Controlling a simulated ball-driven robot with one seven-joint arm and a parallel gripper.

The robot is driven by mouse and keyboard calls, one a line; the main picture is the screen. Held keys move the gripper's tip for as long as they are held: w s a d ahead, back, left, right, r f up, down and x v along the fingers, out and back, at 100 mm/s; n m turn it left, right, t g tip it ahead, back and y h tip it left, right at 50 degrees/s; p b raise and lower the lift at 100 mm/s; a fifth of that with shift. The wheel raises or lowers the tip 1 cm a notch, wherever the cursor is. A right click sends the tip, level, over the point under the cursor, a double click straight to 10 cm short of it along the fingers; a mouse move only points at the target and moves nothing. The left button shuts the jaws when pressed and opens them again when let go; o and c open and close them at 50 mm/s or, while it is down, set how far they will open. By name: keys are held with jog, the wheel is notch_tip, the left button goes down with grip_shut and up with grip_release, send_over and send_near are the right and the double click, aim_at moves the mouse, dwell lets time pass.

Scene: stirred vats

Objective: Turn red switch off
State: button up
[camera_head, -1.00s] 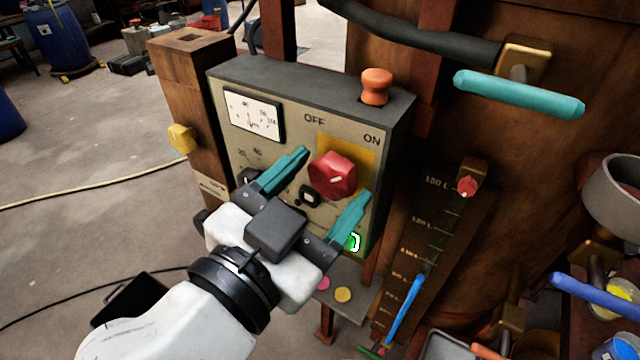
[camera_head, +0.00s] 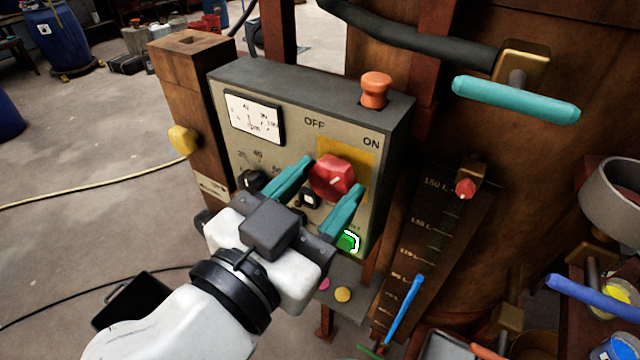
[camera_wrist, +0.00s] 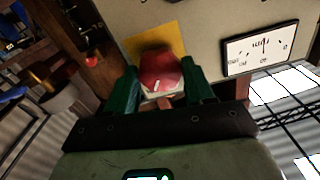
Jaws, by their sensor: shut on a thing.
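The red switch (camera_head: 333,177) is a round knob with a white mark, on a yellow plate on the front of a grey control box (camera_head: 307,73). The labels OFF and ON stand above it, and the white mark points to the upper right, toward ON. My gripper (camera_head: 326,190) has its teal fingers on either side of the knob, shut on it. In the wrist view the red knob (camera_wrist: 161,74) sits between the two fingers, with the yellow plate behind it.
The box also carries an orange button (camera_head: 376,88) on top, a white dial gauge (camera_head: 255,117), a black knob (camera_head: 252,180) and a lit green button (camera_head: 347,241). A teal handle (camera_head: 516,99) juts out at the upper right.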

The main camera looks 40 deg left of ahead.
jog(key=n+p, duration=0.2)
jog(key=n, duration=0.2)
jog(key=shift+r+n, duration=0.1)
jog(key=shift+n, duration=0.2)
jog(key=n+p, duration=0.2)
jog(key=n, duration=0.1)
jog(key=shift+n+p, duration=0.3)
jog(key=n+p, duration=0.3)
jog(key=n, duration=0.1)
jog(key=shift+n+p, duration=1.5)
jog(key=shift+n, duration=0.5)
jog(key=o, duration=1)
jog(key=shift+o, duration=0.2)
jog(key=b+v, duration=0.2)
jog(key=v, duration=0.9)
